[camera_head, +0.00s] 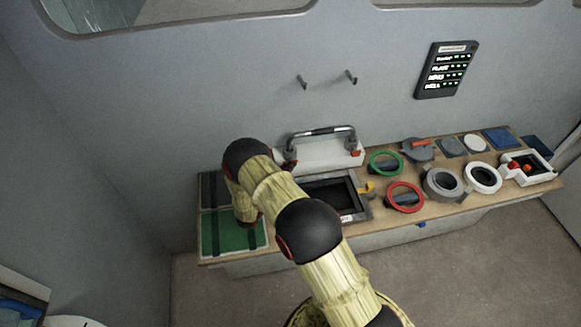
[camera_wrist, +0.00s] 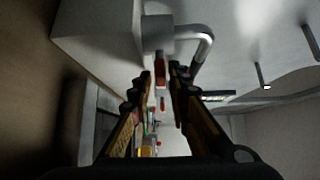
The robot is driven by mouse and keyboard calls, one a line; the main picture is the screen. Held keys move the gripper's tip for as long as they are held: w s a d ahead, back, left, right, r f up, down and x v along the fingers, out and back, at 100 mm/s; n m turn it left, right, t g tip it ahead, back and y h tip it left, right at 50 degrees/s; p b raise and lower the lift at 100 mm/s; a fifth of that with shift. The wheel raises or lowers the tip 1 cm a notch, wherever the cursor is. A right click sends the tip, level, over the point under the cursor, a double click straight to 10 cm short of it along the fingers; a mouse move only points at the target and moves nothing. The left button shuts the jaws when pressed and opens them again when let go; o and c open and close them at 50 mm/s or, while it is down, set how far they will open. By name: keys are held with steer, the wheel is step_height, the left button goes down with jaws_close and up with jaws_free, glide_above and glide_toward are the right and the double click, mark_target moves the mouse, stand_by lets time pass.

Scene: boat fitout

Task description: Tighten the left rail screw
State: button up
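A grey tubular rail (camera_head: 322,132) stands on a white block (camera_head: 325,155) at the back of the bench. In the wrist view, the bent rail end (camera_wrist: 203,42) and the white block (camera_wrist: 105,35) show close up. A red piece (camera_wrist: 160,68), which looks like the left rail screw, is at the rail's near foot. My gripper (camera_wrist: 160,73) points at it, its fingertips apart on either side of the red piece, with a gap visible. I cannot tell whether they touch it.
A green mat (camera_head: 232,238) lies at the bench's left end. A dark open tray (camera_head: 332,197) sits before the block. Green (camera_head: 385,162) and red (camera_head: 405,197) rings lie to the right. Two wall hooks (camera_head: 350,77) and a lit panel (camera_head: 447,70) are above.

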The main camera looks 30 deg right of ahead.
steer(key=shift+x, duration=0.85)
steer(key=c, duration=0.3)
jaws_close()
